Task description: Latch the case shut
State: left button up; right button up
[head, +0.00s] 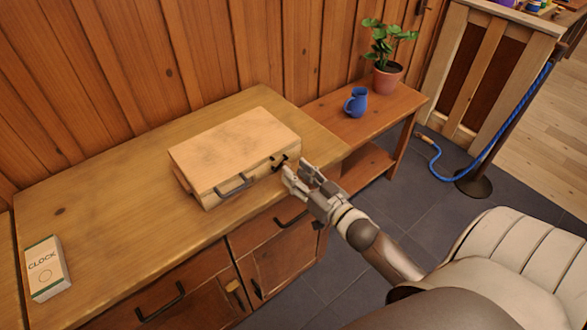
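A light wooden case (235,145) lies flat on the wooden cabinet top, with its lid down. A dark metal handle (235,187) is on its front side, and a small dark latch (279,161) is on the same side near the right corner. Whether the latch is fastened is too small to tell. My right gripper (297,172) is just to the right of the latch, its fingers spread apart with nothing visible between them. I cannot tell whether a fingertip touches the latch. My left gripper is not in view.
A white clock box (47,268) lies at the left of the cabinet top (110,225). A lower side table (335,122) at the right holds a blue jug (356,102) and a potted plant (387,75). The wooden wall stands close behind.

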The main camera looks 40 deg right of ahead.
jog(key=shift+w+a, duration=0.1)
jog(key=shift+w, duration=0.9)
